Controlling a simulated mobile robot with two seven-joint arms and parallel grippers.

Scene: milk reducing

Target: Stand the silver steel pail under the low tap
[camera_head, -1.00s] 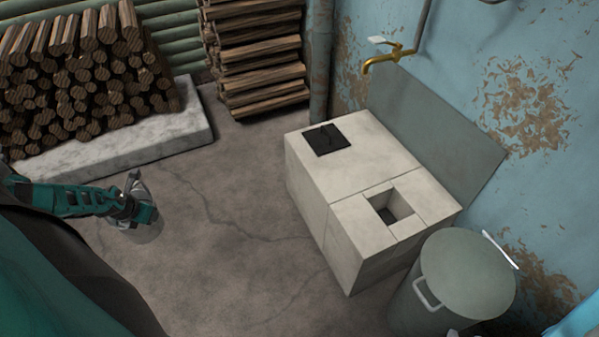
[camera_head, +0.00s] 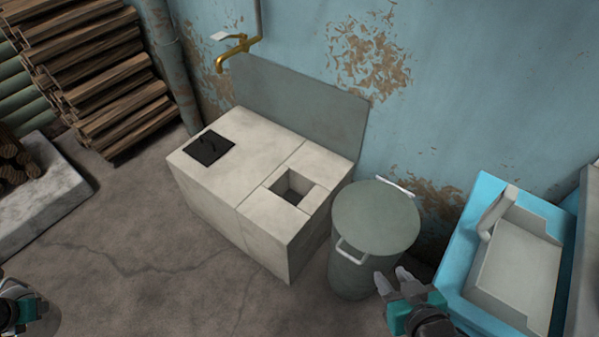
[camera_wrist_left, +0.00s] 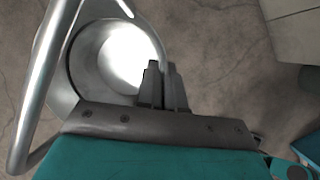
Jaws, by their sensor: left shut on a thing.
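The silver steel pail (camera_wrist_left: 88,62) shows from above in the left wrist view, with a bright inside and a curved metal bar beside it. In the head view my left gripper (camera_head: 12,290) is at the lower left edge, mostly cut off, over the floor. A brass tap (camera_head: 236,52) with a white lever juts from the blue wall, far from the pail. My right gripper (camera_head: 392,276) is open and empty in front of the grey bin.
A pale block stove (camera_head: 215,205) with a black plate and a square opening stands below and in front of the tap. A lidded grey-green bin (camera_head: 375,220) stands right of it, then a blue unit (camera_head: 487,225). Firewood (camera_head: 100,75) is stacked at left. The left floor (camera_head: 130,275) is clear.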

